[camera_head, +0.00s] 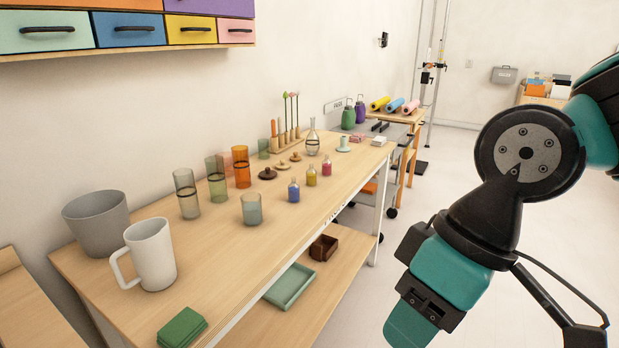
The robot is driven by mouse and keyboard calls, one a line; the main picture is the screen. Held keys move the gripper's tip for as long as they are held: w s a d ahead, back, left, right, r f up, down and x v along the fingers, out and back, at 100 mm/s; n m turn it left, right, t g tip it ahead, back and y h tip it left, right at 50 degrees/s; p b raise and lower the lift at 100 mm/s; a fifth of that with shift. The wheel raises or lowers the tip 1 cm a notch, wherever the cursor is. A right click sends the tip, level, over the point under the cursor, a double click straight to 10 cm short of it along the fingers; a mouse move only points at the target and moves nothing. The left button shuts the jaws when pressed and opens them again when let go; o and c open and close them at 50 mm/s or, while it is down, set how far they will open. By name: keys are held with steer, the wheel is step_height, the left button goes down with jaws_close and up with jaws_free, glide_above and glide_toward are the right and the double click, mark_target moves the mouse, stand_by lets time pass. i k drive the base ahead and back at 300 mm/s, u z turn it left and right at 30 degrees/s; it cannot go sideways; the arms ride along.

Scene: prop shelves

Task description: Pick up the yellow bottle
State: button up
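A small yellow bottle (311,177) with a dark cap stands upright on the wooden table (226,279). It stands between a blue bottle (294,191) at its front left and a pinkish-red bottle (327,166) at its back right. All three are near the table's right-hand edge. My arm, teal and black, fills the right side of the view, apart from the table and the bottles. My gripper's fingers do not show, so I cannot see their state.
Several tall glasses (186,193), a white mug (151,254), a grey pot (97,222) and a green block (182,327) stand to the left. A glass carafe (313,141) stands behind the yellow bottle. A lower shelf holds a green tray (290,287). The floor right of the table is open.

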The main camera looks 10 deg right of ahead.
mark_target(311, 173)
steer(key=z, duration=0.2)
steer(key=i, duration=1.75)
steer(key=z, duration=0.05)
